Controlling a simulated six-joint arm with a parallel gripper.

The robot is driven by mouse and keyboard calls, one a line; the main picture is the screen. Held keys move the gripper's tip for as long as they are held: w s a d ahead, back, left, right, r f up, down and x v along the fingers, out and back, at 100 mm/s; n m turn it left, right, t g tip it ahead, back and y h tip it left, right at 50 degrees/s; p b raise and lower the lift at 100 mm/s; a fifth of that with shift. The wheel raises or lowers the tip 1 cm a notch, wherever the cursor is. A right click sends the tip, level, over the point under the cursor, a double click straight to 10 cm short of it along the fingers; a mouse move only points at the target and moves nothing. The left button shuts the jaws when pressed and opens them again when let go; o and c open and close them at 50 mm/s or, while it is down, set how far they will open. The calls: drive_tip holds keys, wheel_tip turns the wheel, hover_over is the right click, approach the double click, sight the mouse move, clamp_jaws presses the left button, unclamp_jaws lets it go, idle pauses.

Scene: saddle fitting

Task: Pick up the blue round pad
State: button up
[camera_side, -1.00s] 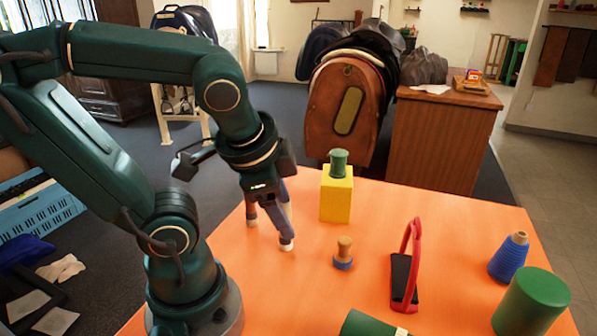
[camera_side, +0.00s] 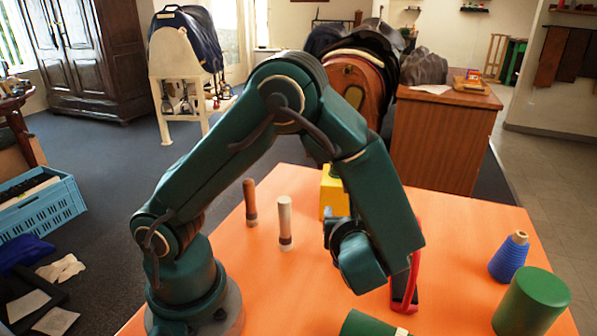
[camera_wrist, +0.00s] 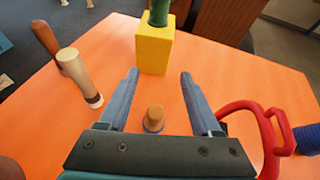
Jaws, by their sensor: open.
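The blue round pad (camera_wrist: 152,128) has a wooden knob on top and stands upright on the orange table. In the wrist view it sits between the two fingers of my gripper (camera_wrist: 160,75), nearer to the palm than to the tips. The fingers are open and wide apart, with clear gaps on both sides of the pad. I cannot tell how high they are above it. In the side view my arm hides the pad and most of the gripper.
A yellow block (camera_wrist: 154,50) with a green piece on top stands beyond the pad. A red loop-handled piece (camera_wrist: 262,125) is close on the right. A pale handle (camera_side: 285,222) and a brown handle (camera_side: 250,203) stand left. A blue cone (camera_side: 508,258) and green cylinder (camera_side: 532,302) are far right.

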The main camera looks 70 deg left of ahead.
drive_tip(key=shift+s+d+f+m, duration=0.15)
drive_tip(key=shift+d+f+m, duration=0.15)
drive_tip(key=shift+f, duration=2.35)
wheel_tip(320, 180, down, 2)
drive_tip(key=shift+f, duration=0.1)
drive_tip(key=shift+x, duration=1.1)
drive_tip(key=shift+a+f, duration=0.2)
drive_tip(key=shift+a, duration=0.15)
clamp_jaws()
